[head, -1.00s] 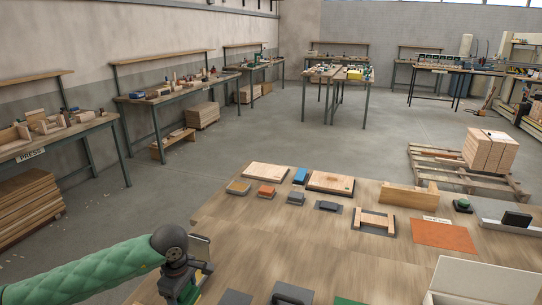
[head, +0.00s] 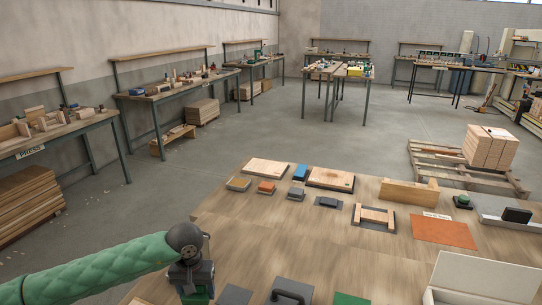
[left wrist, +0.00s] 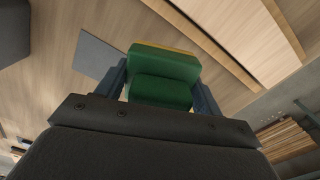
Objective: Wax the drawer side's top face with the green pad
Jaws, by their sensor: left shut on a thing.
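My left gripper (head: 197,297) is low at the front left of the table in the head view. In the left wrist view it (left wrist: 163,92) is shut on the green pad (left wrist: 163,75), which sits between the two fingers and has a yellow strip along its far edge. A long pale wooden board (left wrist: 238,30), which looks like the drawer side, runs diagonally beyond the pad in the left wrist view. The pad appears apart from it, though the gap is hard to judge. In the head view the board is mostly hidden or cut off. My right gripper is in neither view.
A grey mat (head: 235,295) and a dark handled block (head: 290,291) lie right of my left gripper. A green mat (head: 350,299) and a white box (head: 480,278) are farther right. Small blocks and boards line the table's back. The table middle (head: 285,240) is clear.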

